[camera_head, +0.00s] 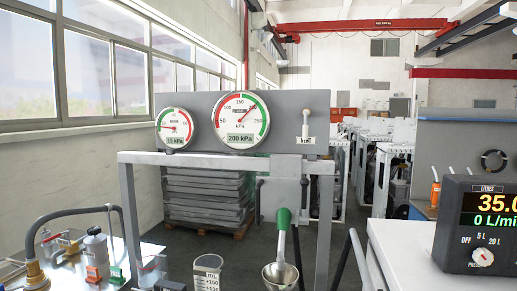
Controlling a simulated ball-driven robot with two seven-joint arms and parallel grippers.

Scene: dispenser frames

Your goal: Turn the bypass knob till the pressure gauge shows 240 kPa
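The large pressure gauge (241,121) is mounted on a grey panel (287,104). Its digital window reads 200 kPa, and its red needle points to the upper right of the dial. I cannot tell for sure which part is the bypass knob. A round, pale knob (482,257) on the dark display unit (482,222) at the right has marks OFF, 5 L and 20 L. Neither of my grippers shows in this view.
A smaller gauge (175,127) sits left of the large one. A grey frame (222,162) stands below the panel. A green-handled nozzle (283,220) sits by a metal funnel (280,275). A beaker (207,272) stands nearby. Hoses and fittings crowd the lower-left bench.

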